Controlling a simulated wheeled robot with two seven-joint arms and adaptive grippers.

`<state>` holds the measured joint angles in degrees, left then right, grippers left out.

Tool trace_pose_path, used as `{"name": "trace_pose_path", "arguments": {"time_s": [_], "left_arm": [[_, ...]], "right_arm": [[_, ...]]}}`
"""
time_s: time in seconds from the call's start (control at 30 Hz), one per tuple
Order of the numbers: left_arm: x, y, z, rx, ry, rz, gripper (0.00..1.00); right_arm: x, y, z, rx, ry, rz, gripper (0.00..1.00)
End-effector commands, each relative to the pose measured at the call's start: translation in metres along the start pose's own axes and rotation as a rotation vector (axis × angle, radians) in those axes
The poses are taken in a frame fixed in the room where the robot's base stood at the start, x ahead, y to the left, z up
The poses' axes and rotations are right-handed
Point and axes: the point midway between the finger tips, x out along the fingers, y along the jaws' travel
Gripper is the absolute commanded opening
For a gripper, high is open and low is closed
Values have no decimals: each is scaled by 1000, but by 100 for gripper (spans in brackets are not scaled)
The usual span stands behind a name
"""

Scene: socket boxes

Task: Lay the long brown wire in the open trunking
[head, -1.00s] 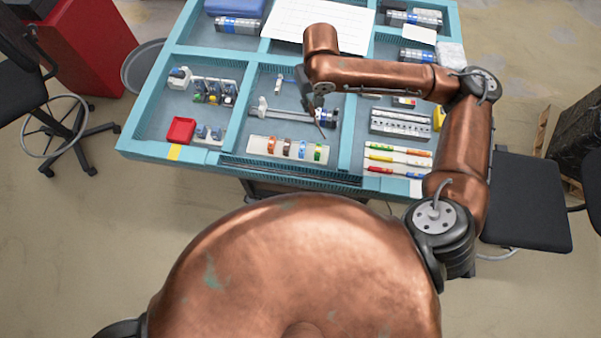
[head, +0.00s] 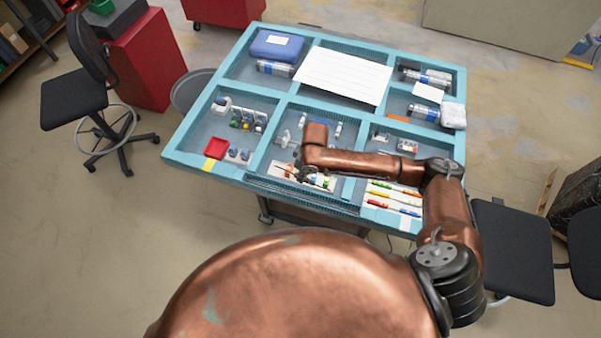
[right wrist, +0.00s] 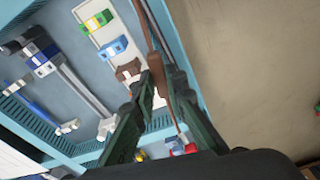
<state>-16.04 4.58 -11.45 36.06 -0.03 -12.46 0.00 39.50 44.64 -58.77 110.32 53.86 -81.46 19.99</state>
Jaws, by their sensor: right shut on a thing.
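The long brown wire (right wrist: 146,32) shows in the right wrist view as a thin brown line between the dark green fingers of my right gripper (right wrist: 163,85). The fingers are shut on it, and the wire runs on past them both ways. In the head view my right gripper (head: 301,173) is over the white strip at the front of the middle compartment, mostly hidden by my wrist. The open trunking appears to be the dark slotted channel (head: 300,196) along the table's front edge. I cannot tell whether the wire touches it. My left gripper is out of view.
Low blue dividers (head: 269,140) split the table into compartments. A white sheet (head: 343,75) lies at the back.

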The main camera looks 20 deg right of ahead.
Motion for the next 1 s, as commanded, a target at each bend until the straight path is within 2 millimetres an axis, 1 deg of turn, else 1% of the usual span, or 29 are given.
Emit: {"name": "trace_pose_path", "arguments": {"time_s": [0.03,0.1,0.2,0.3,0.47,0.77,0.87,1.0], "left_arm": [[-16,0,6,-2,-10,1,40],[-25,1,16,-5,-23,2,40],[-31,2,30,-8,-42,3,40],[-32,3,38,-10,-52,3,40],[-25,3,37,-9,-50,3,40],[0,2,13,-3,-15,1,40],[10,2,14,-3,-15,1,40],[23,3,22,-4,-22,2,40]], "right_arm": [[-1,-7,1,-42,-3,-8,0],[5,-11,2,-99,-1,-11,0],[12,-16,3,-153,2,-13,0],[17,-18,4,-176,2,-13,0],[23,-18,5,-180,2,-13,0],[44,-18,8,-179,3,-13,0],[52,-17,9,-178,3,-12,0],[63,-17,11,-178,2,-12,0]]}}
